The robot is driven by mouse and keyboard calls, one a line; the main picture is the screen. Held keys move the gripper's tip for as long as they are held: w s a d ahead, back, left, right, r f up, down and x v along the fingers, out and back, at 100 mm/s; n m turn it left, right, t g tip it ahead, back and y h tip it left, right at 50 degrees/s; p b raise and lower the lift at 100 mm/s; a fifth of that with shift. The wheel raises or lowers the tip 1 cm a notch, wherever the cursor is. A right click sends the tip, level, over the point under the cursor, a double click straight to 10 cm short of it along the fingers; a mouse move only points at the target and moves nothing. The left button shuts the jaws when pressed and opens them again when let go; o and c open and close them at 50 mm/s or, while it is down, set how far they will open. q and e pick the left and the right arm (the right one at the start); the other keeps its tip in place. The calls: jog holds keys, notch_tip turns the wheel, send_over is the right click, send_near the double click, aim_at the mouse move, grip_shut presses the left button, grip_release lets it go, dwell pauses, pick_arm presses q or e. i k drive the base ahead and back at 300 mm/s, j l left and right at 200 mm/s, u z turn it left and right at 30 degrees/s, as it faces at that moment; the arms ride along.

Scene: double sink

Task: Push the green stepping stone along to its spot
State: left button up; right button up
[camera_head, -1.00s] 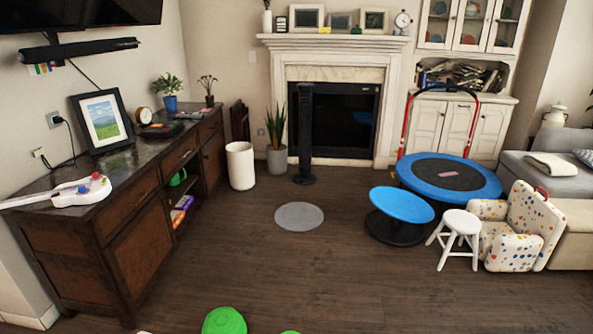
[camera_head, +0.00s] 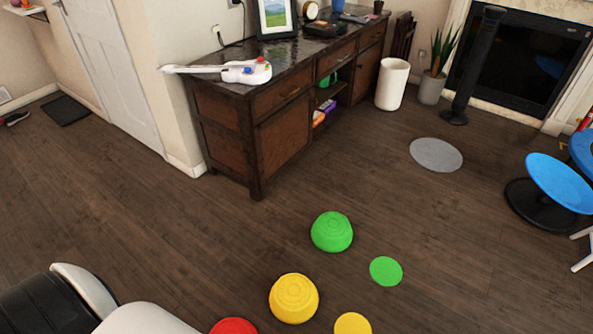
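The green stepping stone (camera_head: 332,231) is a ridged dome standing on the wooden floor, in the middle of the head view. A flat green disc (camera_head: 386,271) lies on the floor to its lower right. The stone is beside the disc, with a small strip of bare floor between them. Neither of my grippers shows in the view. White and black parts at the lower left seem to be mine.
A yellow stepping stone (camera_head: 294,298) and yellow disc (camera_head: 353,324) are nearer. A red stone (camera_head: 233,326) is cut off at the bottom edge. A grey disc (camera_head: 436,155) lies farther off. A dark wooden cabinet (camera_head: 285,135) stands behind; floor at right is mostly clear.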

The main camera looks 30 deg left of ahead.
aim_at(332, 232)
jog(key=u, duration=0.6)
jog(key=i+l+u, duration=0.6)
jog(key=i+l, duration=0.15)
jog(key=l, duration=0.3)
jog(key=i+l+u, duration=0.25)
jog(key=l, duration=0.4)
jog(key=i+l+u, duration=0.3)
jog(key=l, duration=0.4)
jog(key=i+l+u, duration=0.1)
jog(key=l+u, duration=0.2)
jog(key=l, duration=0.4)
jog(key=l+u, duration=0.3)
jog(key=l, duration=0.45)
jog(key=l+u, duration=0.3)
jog(key=l, duration=0.5)
